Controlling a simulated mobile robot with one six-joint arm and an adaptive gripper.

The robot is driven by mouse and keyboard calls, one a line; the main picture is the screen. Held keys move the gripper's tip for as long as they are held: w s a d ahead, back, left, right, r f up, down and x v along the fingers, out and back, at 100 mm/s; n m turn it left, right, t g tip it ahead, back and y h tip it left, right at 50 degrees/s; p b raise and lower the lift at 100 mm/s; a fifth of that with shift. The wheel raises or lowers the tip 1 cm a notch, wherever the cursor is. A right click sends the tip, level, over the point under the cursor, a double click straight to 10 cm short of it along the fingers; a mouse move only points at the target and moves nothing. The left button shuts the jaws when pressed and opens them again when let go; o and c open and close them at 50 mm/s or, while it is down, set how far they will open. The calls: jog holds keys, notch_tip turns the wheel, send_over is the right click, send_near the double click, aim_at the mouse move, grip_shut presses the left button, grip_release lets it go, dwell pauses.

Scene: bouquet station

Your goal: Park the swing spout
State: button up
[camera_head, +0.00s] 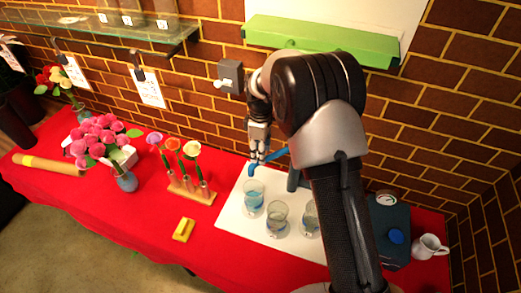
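The blue swing spout (275,158) reaches left from behind my arm, over the white mat, and its tip bends down near the back-left glass. A dark post (294,180) stands below its right end, partly hidden by my arm. My gripper (258,158) points down at the spout's left part, with its fingertips very close to it. I cannot tell whether they touch it or how far they are apart. Three glasses with bluish liquid stand on the mat: one at left (253,197), one in the middle (277,218), and one at right (311,219), partly covered by my arm.
A wooden rack (193,192) with flowers and a yellow block (184,229) lie left of the white mat (236,217) on the red table. A grey wall box (231,75) and green shelf (320,42) are behind.

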jog(key=shift+c, duration=0.3)
grip_shut()
dwell(0.4)
